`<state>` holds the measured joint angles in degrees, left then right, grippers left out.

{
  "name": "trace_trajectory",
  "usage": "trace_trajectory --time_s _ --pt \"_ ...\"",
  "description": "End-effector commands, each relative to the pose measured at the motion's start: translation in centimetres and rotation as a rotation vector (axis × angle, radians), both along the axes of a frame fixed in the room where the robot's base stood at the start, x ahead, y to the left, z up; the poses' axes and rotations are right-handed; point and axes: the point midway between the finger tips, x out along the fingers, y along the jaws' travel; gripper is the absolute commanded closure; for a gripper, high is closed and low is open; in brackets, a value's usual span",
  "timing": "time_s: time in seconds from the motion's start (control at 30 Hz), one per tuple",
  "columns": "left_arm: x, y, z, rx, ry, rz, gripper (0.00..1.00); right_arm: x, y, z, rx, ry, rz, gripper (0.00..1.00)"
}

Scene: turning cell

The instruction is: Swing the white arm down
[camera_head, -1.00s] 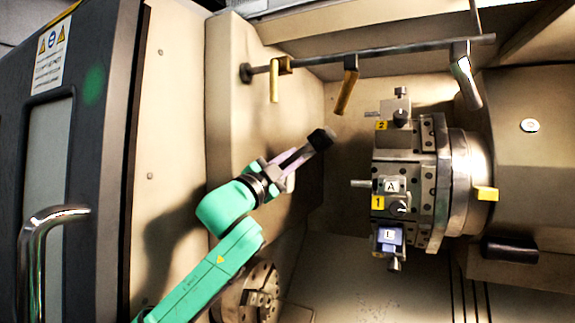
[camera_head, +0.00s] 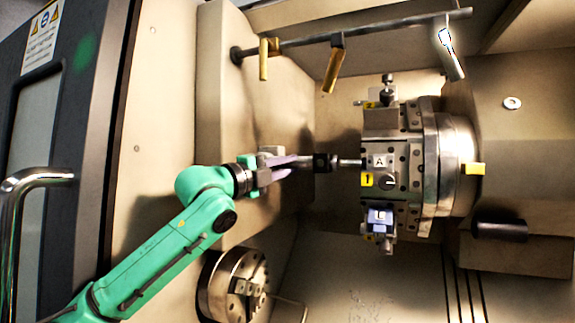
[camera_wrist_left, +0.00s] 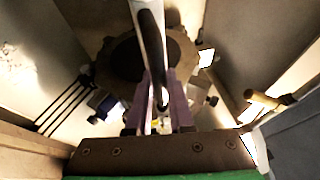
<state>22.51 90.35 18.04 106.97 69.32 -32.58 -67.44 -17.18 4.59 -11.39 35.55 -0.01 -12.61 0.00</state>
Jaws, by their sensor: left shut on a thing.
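A pale, whitish arm (camera_head: 453,64) hangs from the right end of the rail in the head view, slanting down to the right. It is well above and to the right of my left gripper (camera_head: 300,163). My left gripper is shut on a grey bar with a dark block (camera_head: 321,162) at its far end. The block is level with a turret tool rod (camera_head: 350,162); I cannot tell whether they touch. In the left wrist view a bar with white and dark faces (camera_wrist_left: 150,45) lies between the purple fingers (camera_wrist_left: 160,105). The right gripper is not in view.
The rail (camera_head: 370,40) also carries two yellow hanging arms (camera_head: 334,70). The turret (camera_head: 400,165) stands right of my gripper. A round chuck (camera_head: 232,285) is below my arm. A dark door with a handle (camera_head: 40,178) borders the left side.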

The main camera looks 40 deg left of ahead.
Motion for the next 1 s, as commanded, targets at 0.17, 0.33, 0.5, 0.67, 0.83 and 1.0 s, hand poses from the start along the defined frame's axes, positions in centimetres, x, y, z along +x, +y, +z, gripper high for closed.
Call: trace_trajectory --time_s 0.17,0.33,0.5,0.67,0.83,1.0 --pt "0.1 0.0 -0.2 0.013 0.005 0.000 1.00 0.0 0.0 0.0 0.000 0.000 0.000 0.50" --pt "0.1 -0.1 -0.3 0.013 0.007 0.000 1.00 0.0 0.0 0.0 0.000 0.000 0.001 0.50" --pt "0.1 -0.1 -0.3 0.012 0.007 0.000 0.68 0.0 0.0 -0.1 0.000 0.001 0.001 0.50" --pt "0.1 -0.1 -0.2 0.012 0.005 -0.001 0.68 0.0 0.0 0.0 0.000 0.001 0.001 0.50" --pt "-0.4 0.0 -0.4 0.010 0.002 0.000 0.68 0.0 0.0 -0.7 0.000 0.001 0.002 0.50" --pt "-3.6 0.2 -1.8 0.006 -0.005 -0.003 0.68 0.0 0.0 -4.2 0.001 0.000 0.002 0.50"
